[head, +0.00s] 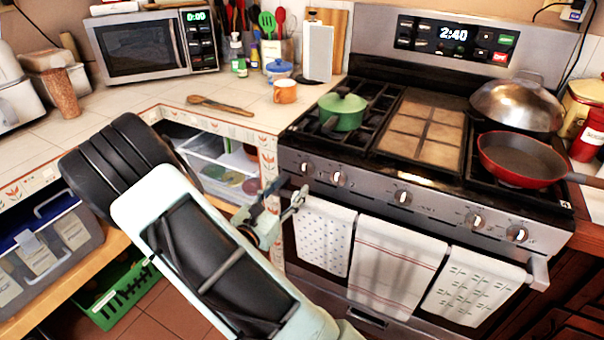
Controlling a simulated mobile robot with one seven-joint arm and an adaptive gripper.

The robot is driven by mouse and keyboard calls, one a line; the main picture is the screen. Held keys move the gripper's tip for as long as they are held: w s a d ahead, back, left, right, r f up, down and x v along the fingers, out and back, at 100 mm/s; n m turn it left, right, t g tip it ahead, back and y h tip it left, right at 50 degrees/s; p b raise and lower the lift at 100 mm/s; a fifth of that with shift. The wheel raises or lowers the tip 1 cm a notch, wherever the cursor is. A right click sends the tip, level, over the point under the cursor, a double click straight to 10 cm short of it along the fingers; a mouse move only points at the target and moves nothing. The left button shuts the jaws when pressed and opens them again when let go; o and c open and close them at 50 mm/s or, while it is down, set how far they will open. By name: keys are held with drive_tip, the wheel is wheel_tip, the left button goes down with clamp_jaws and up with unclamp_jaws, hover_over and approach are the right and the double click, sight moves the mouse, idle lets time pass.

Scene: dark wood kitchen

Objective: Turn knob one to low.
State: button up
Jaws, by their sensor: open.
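The stove (372,212) has several knobs along its front panel. The leftmost knob (307,167) and the one beside it (338,178) sit close together at the left end. The middle knob (402,196) and two more, a fourth (476,219) and the rightmost (517,233), follow to the right. No numbers are readable, so I cannot tell which is knob one by label. My gripper (288,192) is open and empty, just below and left of the leftmost knob, apparently apart from it. My arm hides part of the counter front and floor.
Three towels, left (322,235), middle (393,266) and right (474,284), hang on the oven handle below the knobs. A green pot (343,112) and a red pan (520,158) stand on the stove. The counter corner (262,122) is close to my gripper.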

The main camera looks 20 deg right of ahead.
sight(304, 171)
drive_tip(key=x, duration=0.8)
drive_tip(key=c, duration=1.1)
drive_tip(key=shift+c, duration=0.2)
